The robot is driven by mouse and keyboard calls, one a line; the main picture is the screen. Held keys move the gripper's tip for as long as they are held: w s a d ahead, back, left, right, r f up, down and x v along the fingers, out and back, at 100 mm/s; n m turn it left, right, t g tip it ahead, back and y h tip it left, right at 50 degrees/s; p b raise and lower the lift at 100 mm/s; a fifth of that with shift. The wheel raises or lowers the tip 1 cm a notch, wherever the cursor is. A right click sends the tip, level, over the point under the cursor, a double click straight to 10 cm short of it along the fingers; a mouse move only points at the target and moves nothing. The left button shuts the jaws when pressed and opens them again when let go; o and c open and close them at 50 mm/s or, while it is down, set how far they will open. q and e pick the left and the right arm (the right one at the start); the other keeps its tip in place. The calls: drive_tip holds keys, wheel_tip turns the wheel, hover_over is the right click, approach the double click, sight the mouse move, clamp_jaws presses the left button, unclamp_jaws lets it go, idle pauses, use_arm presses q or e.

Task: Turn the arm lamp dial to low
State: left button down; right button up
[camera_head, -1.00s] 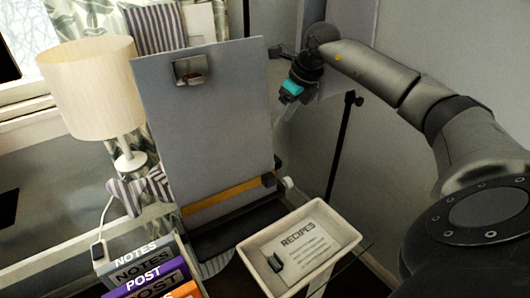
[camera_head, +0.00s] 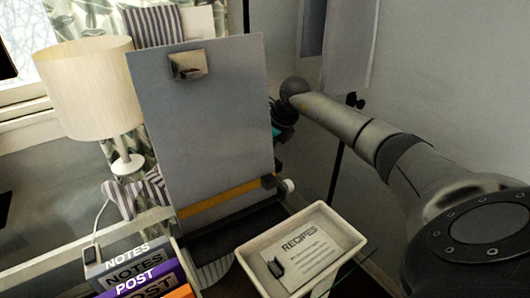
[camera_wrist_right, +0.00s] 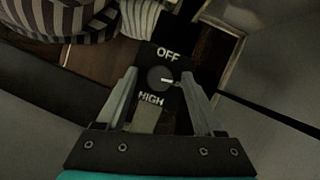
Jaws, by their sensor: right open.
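In the right wrist view, a round dark dial (camera_wrist_right: 160,79) sits on a black panel (camera_wrist_right: 176,104) marked OFF above and HIGH below. A pale pointer mark on the dial points to the right, between the two words. My right gripper (camera_wrist_right: 159,74) is open, with one finger on each side of the dial. I cannot tell whether the fingers touch it. In the head view my right wrist (camera_head: 284,112) is partly behind a grey clip board, and its fingers are hidden. My left gripper is out of view.
The grey clip board (camera_head: 205,110) stands upright in front of my right wrist. A white tray with a RECIPES card (camera_head: 300,248) lies in front. A cream-shaded lamp (camera_head: 88,88) and several books (camera_head: 140,275) are at the left. A thin black pole (camera_head: 341,160) stands behind my arm.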

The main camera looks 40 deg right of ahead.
clamp_jaws()
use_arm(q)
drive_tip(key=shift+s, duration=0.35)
